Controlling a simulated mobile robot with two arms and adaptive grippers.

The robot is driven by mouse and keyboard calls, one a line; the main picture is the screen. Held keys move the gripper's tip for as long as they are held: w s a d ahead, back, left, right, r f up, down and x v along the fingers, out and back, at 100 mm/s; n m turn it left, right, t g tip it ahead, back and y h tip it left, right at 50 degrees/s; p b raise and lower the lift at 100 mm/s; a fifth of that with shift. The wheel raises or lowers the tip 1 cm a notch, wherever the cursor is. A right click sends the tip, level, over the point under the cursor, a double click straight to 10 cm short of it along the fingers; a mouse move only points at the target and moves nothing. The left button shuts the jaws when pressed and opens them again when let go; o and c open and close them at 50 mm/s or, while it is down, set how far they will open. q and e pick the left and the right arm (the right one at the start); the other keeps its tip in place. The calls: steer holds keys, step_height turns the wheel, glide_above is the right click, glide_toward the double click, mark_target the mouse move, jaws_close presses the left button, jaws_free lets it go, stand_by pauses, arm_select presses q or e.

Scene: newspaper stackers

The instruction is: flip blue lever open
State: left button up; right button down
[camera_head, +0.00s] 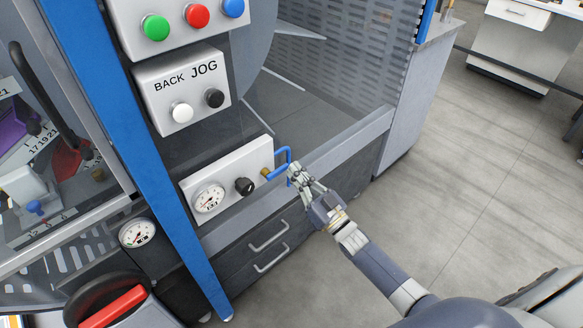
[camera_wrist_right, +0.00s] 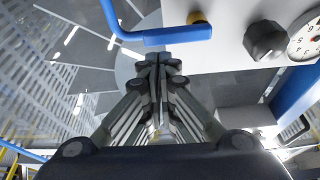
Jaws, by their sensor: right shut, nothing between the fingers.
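The blue lever (camera_head: 281,157) is a bent blue handle on a brass fitting at the right end of a white gauge panel (camera_head: 226,181). My right gripper (camera_head: 294,171) is at the lever's outer end, with its fingers closed. In the right wrist view the blue lever (camera_wrist_right: 165,36) crosses the top, and my right gripper's fingertips (camera_wrist_right: 158,62) are together just below its bar. Nothing shows between the fingers. I cannot tell whether the fingertips touch the lever. My left gripper is not in view.
The panel carries a round gauge (camera_head: 208,198) and a black knob (camera_head: 244,186). Above is a BACK JOG button box (camera_head: 181,88). A blue post (camera_head: 143,130) stands left of the panel. Drawers (camera_head: 262,250) are below. Open floor (camera_head: 470,180) lies to the right.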

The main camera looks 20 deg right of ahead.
steer(key=v, duration=0.9)
steer(key=shift+s, duration=0.3)
steer(key=shift+d+f, duration=0.1)
steer(key=shift+d, duration=0.05)
steer(key=s+f+m+g+h+p, duration=0.1)
steer(key=s+f+g+h, duration=0.3)
steer(key=f, duration=1)
steer(key=s+f+m+g+h+p, duration=0.15)
steer(key=s+f+g, duration=0.35)
steer(key=f, duration=0.9)
steer(key=s+a+f+g, duration=0.1)
steer(key=s+f+g, duration=0.2)
steer(key=s, duration=0.8)
steer(key=s+a+f+n+g+h, duration=0.1)
steer(key=s+f+g, duration=0.3)
steer(key=s+f, duration=0.3)
steer(key=s+a+f+g, duration=0.1)
steer(key=s+f+g, duration=0.2)
steer(key=s, duration=1.2)
step_height(320, 180, down, 3)
steer(key=shift+f+n+g+p, duration=0.1)
steer(key=shift+n+g+p, duration=0.2)
steer(key=shift+n, duration=0.05)
